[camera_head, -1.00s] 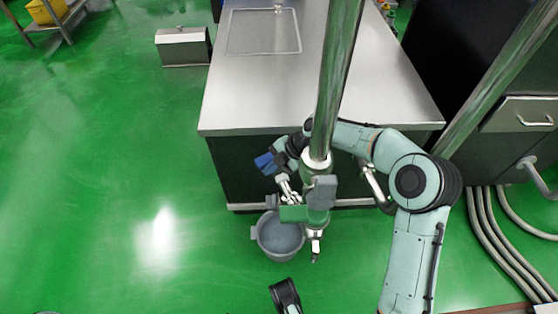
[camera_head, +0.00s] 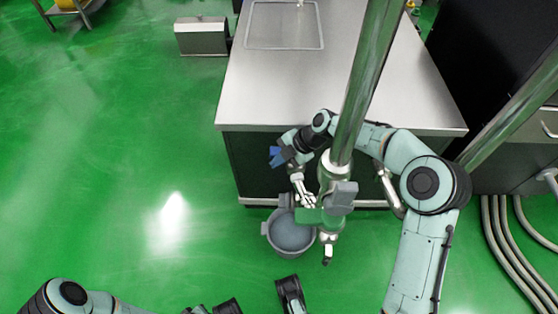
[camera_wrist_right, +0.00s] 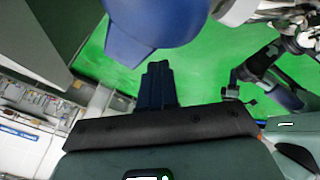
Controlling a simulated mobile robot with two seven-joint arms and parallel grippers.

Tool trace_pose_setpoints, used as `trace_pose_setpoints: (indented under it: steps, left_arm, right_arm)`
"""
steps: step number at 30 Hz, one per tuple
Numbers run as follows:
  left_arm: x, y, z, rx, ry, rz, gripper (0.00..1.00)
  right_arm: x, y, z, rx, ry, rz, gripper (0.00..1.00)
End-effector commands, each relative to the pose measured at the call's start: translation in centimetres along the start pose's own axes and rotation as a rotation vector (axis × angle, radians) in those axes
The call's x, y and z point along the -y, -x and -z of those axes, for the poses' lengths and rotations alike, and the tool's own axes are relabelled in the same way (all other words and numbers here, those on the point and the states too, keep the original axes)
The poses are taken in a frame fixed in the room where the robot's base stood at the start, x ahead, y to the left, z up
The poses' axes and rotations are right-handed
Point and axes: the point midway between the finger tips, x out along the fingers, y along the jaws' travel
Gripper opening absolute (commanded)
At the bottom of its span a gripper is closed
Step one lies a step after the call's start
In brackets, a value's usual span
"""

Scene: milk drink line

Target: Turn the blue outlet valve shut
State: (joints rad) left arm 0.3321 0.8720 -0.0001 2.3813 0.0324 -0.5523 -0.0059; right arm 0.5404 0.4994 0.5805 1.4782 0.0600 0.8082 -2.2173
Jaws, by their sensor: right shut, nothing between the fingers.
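The blue valve handle (camera_head: 277,157) shows in the head view at the near left of the steel pipe, in front of the counter. In the right wrist view it is a large rounded blue shape (camera_wrist_right: 150,28) close to the camera. My right gripper (camera_head: 292,143) reaches around behind the pipe to the handle. Its dark blue fingers (camera_wrist_right: 155,70) are shut with nothing between them, just below the handle in the wrist view. I cannot tell whether they touch it. Parts of my left arm show at the bottom edge; the state of its gripper is unclear.
A steel pipe (camera_head: 368,75) stands beside the steel-topped counter (camera_head: 290,85). A grey bucket (camera_head: 289,238) is on the green floor near the pipe's lower fittings (camera_head: 336,180). A metal box (camera_head: 201,40) stands farther back. The floor at left is open.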

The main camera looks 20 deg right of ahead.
Motion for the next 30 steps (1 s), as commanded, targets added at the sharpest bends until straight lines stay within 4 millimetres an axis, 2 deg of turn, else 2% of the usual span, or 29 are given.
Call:
trace_pose_setpoints:
  steps: [10, 14, 17, 22, 30]
  left_arm:
    - [0.0, 0.0, 0.0, 0.000, 0.000, 0.000, 0.00]
    - [-0.3, 0.3, 0.3, -0.011, -0.003, -0.005, 0.00]
    - [-0.8, 1.0, 1.1, -0.035, -0.008, -0.015, 0.00]
    - [-2.5, 2.6, 2.8, -0.095, -0.023, -0.043, 0.00]
    - [-3.0, 4.0, 0.9, -0.040, -0.031, -0.049, 0.00]
  right_arm:
    - [0.0, 0.0, 0.0, 0.000, 0.000, 0.000, 0.00]
    - [-0.1, 0.9, 0.0, 0.001, 0.000, -0.001, 0.00]
    - [-0.1, 2.5, 0.0, 0.003, -0.001, -0.002, 0.00]
    - [-0.1, 6.4, 0.0, 0.005, -0.001, -0.003, 0.00]
    - [-0.1, 11.7, 0.1, 0.003, 0.000, -0.002, 0.00]
